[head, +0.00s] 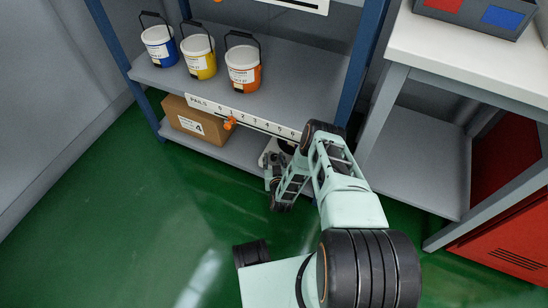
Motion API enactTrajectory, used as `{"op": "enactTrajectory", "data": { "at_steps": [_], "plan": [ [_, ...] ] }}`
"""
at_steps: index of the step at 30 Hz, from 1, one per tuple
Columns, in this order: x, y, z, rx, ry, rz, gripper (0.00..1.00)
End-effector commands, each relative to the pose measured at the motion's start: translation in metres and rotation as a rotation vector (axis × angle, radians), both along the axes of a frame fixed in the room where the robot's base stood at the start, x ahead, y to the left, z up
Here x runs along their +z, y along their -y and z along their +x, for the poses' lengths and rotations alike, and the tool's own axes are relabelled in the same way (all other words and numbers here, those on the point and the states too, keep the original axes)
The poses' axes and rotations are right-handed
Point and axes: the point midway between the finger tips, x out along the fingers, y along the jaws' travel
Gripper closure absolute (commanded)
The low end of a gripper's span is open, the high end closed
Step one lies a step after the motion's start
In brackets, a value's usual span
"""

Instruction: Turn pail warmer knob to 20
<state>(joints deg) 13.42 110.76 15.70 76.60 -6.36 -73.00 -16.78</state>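My gripper (272,172) is low in front of the shelf rack, near the right end of the lower shelf. It is small and partly covered by my own arm, so I cannot tell whether its fingers are open or shut. A dark round part (287,146) shows just above it, under the number strip; I cannot tell whether it is the knob or part of my arm. Three pails stand on the upper shelf: blue (160,47), yellow (199,58) and orange (243,69).
A strip marked PAILS (208,103) with numbers runs along the upper shelf edge, with an orange marker (229,123) on it. A cardboard box (195,121) sits on the lower shelf. A white-topped workbench (480,55) stands right, with a red cabinet (515,250) below. Green floor is clear at left.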

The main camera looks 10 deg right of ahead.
Motion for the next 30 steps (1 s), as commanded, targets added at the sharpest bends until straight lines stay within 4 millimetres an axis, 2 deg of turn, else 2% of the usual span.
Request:
{"op": "enactTrajectory", "data": {
  "at_steps": [2,13,22,30],
  "plan": [
    [-0.0001,0.0000,0.0000,0.000,0.000,0.000,0.62],
    [0.0000,0.0001,0.0000,0.000,0.000,0.000,1.00],
    [0.0004,0.0012,0.0004,0.042,0.001,-0.001,1.00],
    [0.0006,0.0045,0.0007,0.202,0.001,-0.004,1.00]
  ]
}}
